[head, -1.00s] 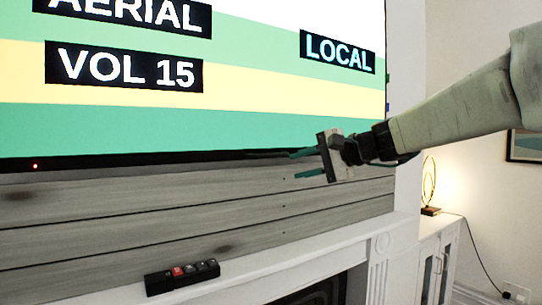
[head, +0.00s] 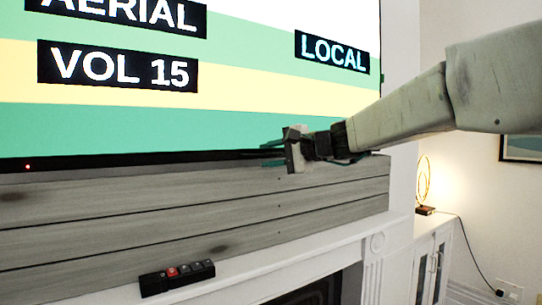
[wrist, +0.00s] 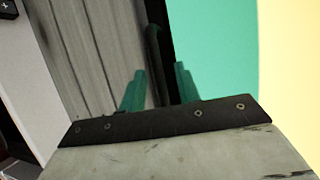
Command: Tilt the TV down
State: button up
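The TV (head: 200,125) is lit and hangs on the wall above the fireplace, with a thin black bottom edge. My gripper (head: 264,154) is at this bottom edge, right of the middle, its green fingers pointing left. In the wrist view, the fingers (wrist: 159,72) are apart. A dark rounded bar (wrist: 153,50) shows between them, beside the TV's black edge; I cannot tell whether either finger touches it. The TV screen (wrist: 215,50) fills the right of that view. Nothing is visibly gripped.
Grey wood planks (head: 130,215) lie below the TV. A black box with several buttons, one red (head: 172,272), sits on the white mantel (head: 262,262). A lamp (head: 424,185) stands on a white cabinet (head: 432,255) to the right. The space before the planks is open.

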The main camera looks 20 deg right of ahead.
grip_shut()
jog(key=shift+w+a+f, duration=0.2)
jog(key=shift+w, duration=0.5)
jog(key=shift+w+a+f, duration=0.2)
jog(key=shift+w, duration=0.5)
grip_release()
jog(key=shift+f, duration=0.1)
jog(key=s+a+v, duration=0.1)
jog(key=v, duration=1)
jog(key=s+a+f+n+g+h, duration=0.2)
jog(key=s+f+n+g+h, duration=0.3)
jog(key=s+f, duration=1.5)
jog(key=shift+f+n+g, duration=0.85)
jog(key=shift+n+g, duration=0.05)
jog(key=shift+g, duration=1.3)
